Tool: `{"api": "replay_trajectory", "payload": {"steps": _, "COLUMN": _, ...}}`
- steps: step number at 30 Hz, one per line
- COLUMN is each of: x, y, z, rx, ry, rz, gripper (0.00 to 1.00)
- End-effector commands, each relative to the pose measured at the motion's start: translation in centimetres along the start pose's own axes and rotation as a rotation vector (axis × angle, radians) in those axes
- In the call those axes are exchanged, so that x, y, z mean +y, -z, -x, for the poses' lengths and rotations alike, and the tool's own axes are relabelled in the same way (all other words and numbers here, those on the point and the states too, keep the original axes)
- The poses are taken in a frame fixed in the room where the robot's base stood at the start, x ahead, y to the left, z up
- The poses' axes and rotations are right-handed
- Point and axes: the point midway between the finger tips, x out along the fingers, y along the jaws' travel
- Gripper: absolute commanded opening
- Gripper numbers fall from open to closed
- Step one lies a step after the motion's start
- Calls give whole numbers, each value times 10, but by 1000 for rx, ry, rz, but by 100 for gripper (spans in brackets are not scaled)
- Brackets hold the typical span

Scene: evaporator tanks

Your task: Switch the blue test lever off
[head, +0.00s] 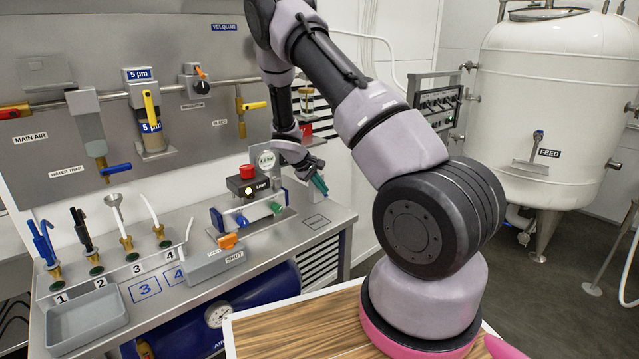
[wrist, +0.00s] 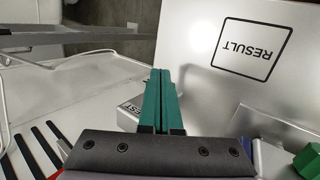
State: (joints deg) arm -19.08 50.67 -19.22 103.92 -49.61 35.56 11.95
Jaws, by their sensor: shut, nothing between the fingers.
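My gripper (head: 319,184) hangs over the right end of the grey bench, its teal-green fingers pointing down and right. In the wrist view the fingers (wrist: 160,95) are pressed together and hold nothing. A grey block with a partly covered label that seems to read TEST (wrist: 130,112) is just left of and behind the fingers. I cannot make out a blue lever on it; the fingers and gripper body hide part of that area.
A square marked RESULT (wrist: 252,48) lies on the bench top. A black box with a red knob (head: 247,171) and a blue-and-green-ended cylinder (head: 250,216) stand left of my gripper.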

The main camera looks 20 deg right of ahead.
Motion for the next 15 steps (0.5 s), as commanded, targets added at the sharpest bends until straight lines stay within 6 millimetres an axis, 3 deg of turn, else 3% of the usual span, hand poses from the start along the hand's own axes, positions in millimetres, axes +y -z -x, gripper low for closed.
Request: {"api": "replay_trajectory", "payload": {"steps": 15, "x": 3, "y": 13, "z": 5, "rx": 1, "ry": 0, "rz": 1, "gripper": 0}}
